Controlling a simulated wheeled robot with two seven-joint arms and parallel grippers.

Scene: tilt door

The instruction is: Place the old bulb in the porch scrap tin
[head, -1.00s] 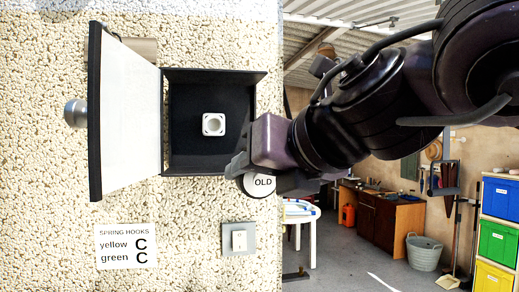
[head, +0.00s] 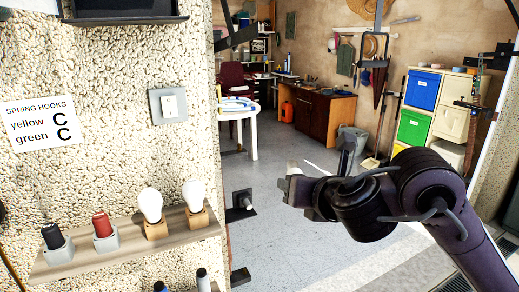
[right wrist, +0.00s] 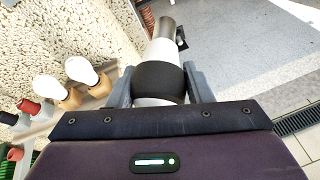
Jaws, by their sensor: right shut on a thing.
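My right gripper (head: 318,172) is out in the open to the right of the wall corner, clear of the wall and shelf. In the right wrist view its fingers are shut on the old bulb (right wrist: 160,78), a whitish body with a broad black band and a grey-brown tip pointing away from the palm. In the head view the bulb is mostly hidden by the gripper; a pale bit shows at the fingers. I cannot make out the porch scrap tin in either view. My left gripper is not in view.
A wooden shelf (head: 128,246) on the pebbled wall holds two white bulbs (head: 150,204) in wooden holders, plus a red and a black piece in grey holders. Above are a switch (head: 169,105) and a hooks sign (head: 41,122). A black bracket (head: 240,204) juts beyond the corner. Garage floor lies open behind.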

